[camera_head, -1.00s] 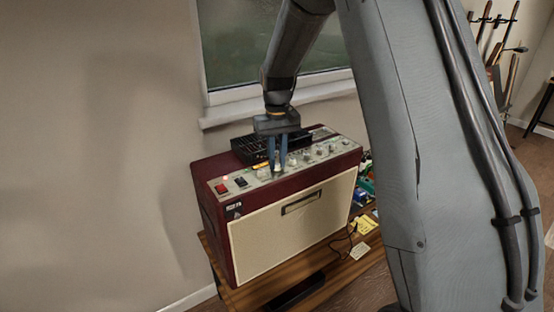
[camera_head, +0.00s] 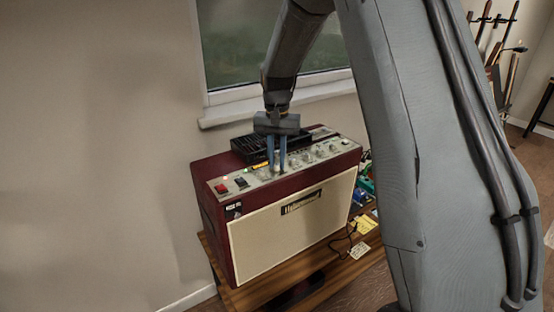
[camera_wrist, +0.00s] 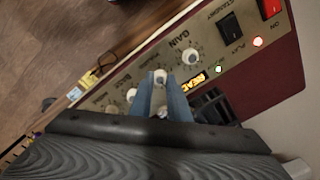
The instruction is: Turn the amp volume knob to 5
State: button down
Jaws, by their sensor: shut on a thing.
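The amp (camera_head: 215,205) is a dark red box with a cream grille. It stands with its control panel (camera_head: 235,183) facing up. My gripper (camera_head: 277,170) reaches down from above, its two blue fingers at the panel's row of knobs. In the wrist view my gripper (camera_wrist: 160,85) is shut on the pale volume knob (camera_wrist: 160,76), one finger on each side. The gain knob (camera_wrist: 190,57) is beside it towards the switches, and the bass knob (camera_wrist: 131,95) is on the other side. The volume knob's pointer and scale numbers are too small and partly hidden to read.
A red switch (camera_wrist: 270,8) and a black standby switch (camera_wrist: 229,27) sit on the panel, with an amber label (camera_wrist: 185,84). A black slotted box (camera_head: 250,148) lies behind the knobs. The wooden stand (camera_head: 345,270) also holds small items at right.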

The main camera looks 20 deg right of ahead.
aim_at(277, 164)
jog(key=shift+w+r, duration=0.1)
jog(key=c, duration=1.7)
grip_release()
jog(key=shift+o, duration=0.2)
jog(key=shift+r+b, duration=1.25)
jog(key=shift+r, duration=2.6)
jog(key=shift+s, duration=0.2)
jog(key=s+f+n, duration=0.2)
jog(key=s+f, duration=0.3)
jog(key=s, duration=0.8)
jog(key=s+f+n+t+b, duration=0.1)
jog(key=s+f+n, duration=0.2)
jog(key=s, duration=0.9)
notch_tip(277, 164, down, 3)
jog(key=shift+s+f, duration=0.15)
jog(key=shift+s, duration=0.2)
